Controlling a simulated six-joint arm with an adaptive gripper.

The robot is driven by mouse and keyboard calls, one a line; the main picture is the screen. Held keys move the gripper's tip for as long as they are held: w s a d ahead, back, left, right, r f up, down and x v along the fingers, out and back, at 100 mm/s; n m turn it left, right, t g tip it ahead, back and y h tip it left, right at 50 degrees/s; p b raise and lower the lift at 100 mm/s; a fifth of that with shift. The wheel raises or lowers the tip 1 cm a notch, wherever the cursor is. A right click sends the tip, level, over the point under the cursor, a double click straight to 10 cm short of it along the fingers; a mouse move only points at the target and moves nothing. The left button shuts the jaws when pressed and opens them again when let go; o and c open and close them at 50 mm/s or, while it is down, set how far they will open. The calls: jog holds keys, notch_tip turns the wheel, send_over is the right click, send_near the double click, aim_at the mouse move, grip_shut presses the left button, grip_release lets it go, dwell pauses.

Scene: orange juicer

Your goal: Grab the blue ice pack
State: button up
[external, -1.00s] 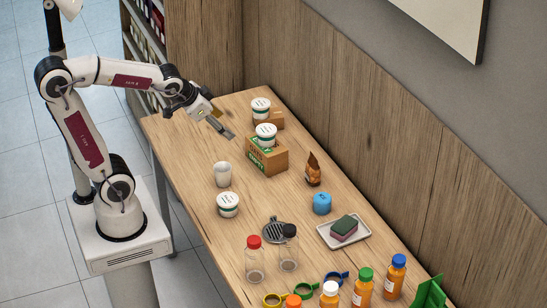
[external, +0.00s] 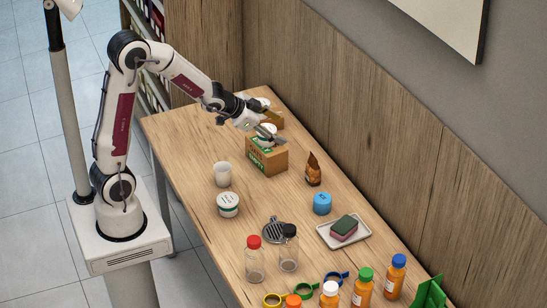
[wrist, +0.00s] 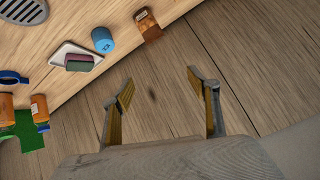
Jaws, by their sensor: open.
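The blue ice pack (external: 322,203) is a short blue cylinder standing on the table, right of the middle. It also shows in the wrist view (wrist: 103,40), up and left of my fingers, with a small dark mark on its side. My gripper (external: 277,138) is at the cardboard box with a white tub, well behind the ice pack and apart from it. In the wrist view my gripper (wrist: 165,98) is open, with nothing between its yellow-lined fingers.
The cardboard box (external: 268,158) is below my gripper. A brown pouch (external: 313,170) stands between it and the ice pack. A white tray (external: 357,237) with a sponge (external: 344,228) is beside the ice pack. Several bottles line the front. The wood wall (external: 400,170) borders the right.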

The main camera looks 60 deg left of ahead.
jog(key=w+d+f+m+h, duration=0.25)
jog(key=w+f, duration=0.25)
jog(key=f, duration=0.4)
jog(key=h, duration=0.5)
send_near(318, 196)
jog(key=w, duration=0.1)
jog(key=w+d+f, duration=0.1)
jog(key=w, duration=0.1)
jog(key=shift+d+f+m+t, duration=0.15)
jog(key=shift+m+t, duration=0.1)
jog(key=shift+t, duration=0.15)
jog(key=shift+s+d+f+h, duration=0.35)
jog(key=shift+s+d+f, duration=0.1)
jog(key=shift+f, duration=0.1)
jog(key=shift+w, duration=0.15)
jog(key=shift+x, duration=1.25)
jog(key=shift+x, duration=2.65)
jog(key=shift+a, duration=0.15)
